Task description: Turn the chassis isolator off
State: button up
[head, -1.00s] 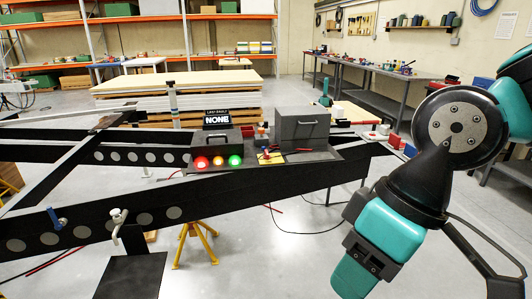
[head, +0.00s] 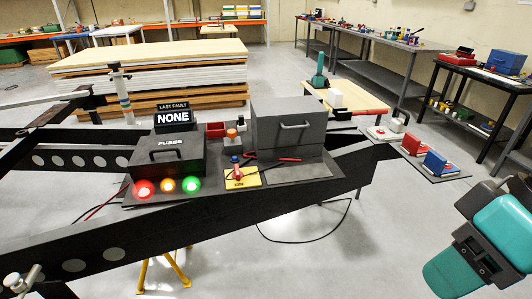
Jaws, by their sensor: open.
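The chassis isolator appears to be the red rotary handle (head: 237,171) on a yellow plate (head: 246,180). It sits on the dark equipment shelf of the chassis, in front of the grey metal box. The handle's exact setting is too small to read, and a small blue part shows at its top. My arm shows at the lower right, well apart from the isolator. My gripper's jaws are not visible in the head view.
Left of the isolator is a black fuse box (head: 167,157) with red, amber and green lamps lit and a display (head: 173,116) reading "NONE". A grey box (head: 290,126) stands behind right. The dark chassis rail (head: 230,217) runs in front. Clear floor lies at lower right.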

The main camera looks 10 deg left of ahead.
aim_at(237, 175)
jog(key=u, duration=0.25)
jog(key=i, duration=1.45)
jog(key=u, duration=0.6)
